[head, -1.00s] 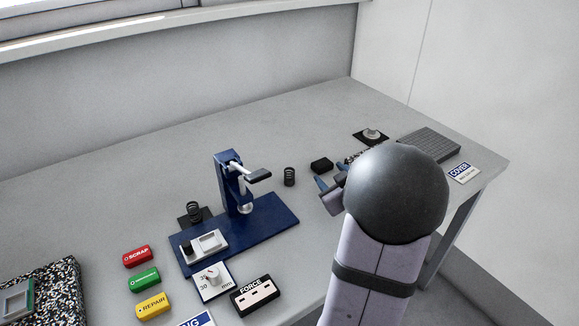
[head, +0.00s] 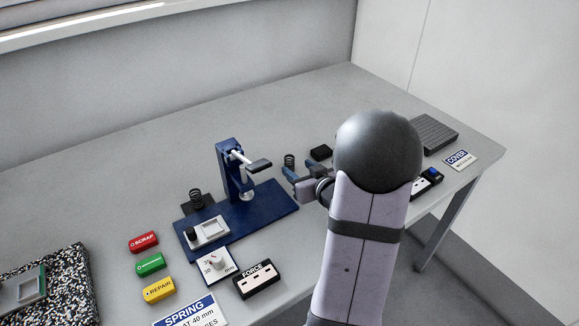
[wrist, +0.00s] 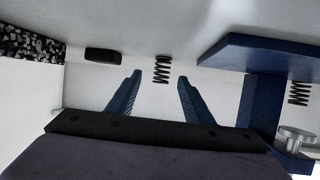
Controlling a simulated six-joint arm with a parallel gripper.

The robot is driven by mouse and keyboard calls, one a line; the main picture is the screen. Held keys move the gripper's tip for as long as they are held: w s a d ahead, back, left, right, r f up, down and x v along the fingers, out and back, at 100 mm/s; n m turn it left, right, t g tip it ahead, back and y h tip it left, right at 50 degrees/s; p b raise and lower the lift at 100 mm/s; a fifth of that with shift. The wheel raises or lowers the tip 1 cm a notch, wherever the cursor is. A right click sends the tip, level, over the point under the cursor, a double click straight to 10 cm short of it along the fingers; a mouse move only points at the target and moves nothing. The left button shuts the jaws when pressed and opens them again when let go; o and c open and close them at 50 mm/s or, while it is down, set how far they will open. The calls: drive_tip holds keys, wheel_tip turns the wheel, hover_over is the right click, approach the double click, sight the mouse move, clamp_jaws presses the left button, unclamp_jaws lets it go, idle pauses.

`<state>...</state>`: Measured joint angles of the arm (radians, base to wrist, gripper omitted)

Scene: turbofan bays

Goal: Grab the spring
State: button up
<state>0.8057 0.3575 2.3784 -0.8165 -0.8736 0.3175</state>
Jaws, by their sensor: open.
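One dark coil spring (head: 290,161) stands upright on the bench, right of the blue press (head: 231,171). In the wrist view this spring (wrist: 162,69) appears between the two blue fingertips, a little beyond them. My gripper (head: 298,166) is open and empty close by, and its fingers also show in the wrist view (wrist: 160,83). A second dark spring (head: 197,199) stands on a black pad left of the press, and it also shows in the wrist view (wrist: 299,93). My arm hides part of the bench to the right.
A black block (head: 320,152) lies just right of the near spring. Red (head: 144,241), green (head: 150,264) and yellow (head: 158,289) labelled blocks lie at the front left. A grey ribbed pad (head: 434,134) lies far right. The bench behind the spring is clear.

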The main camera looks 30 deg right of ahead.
sight(291, 165)
drive_tip(key=shift+a+x, duration=0.2)
drive_tip(key=shift+x, duration=2.25)
drive_tip(key=shift+f, duration=0.2)
drive_tip(key=shift+s, duration=0.1)
drive_tip(key=shift+c, duration=0.6)
drive_tip(key=c, duration=1)
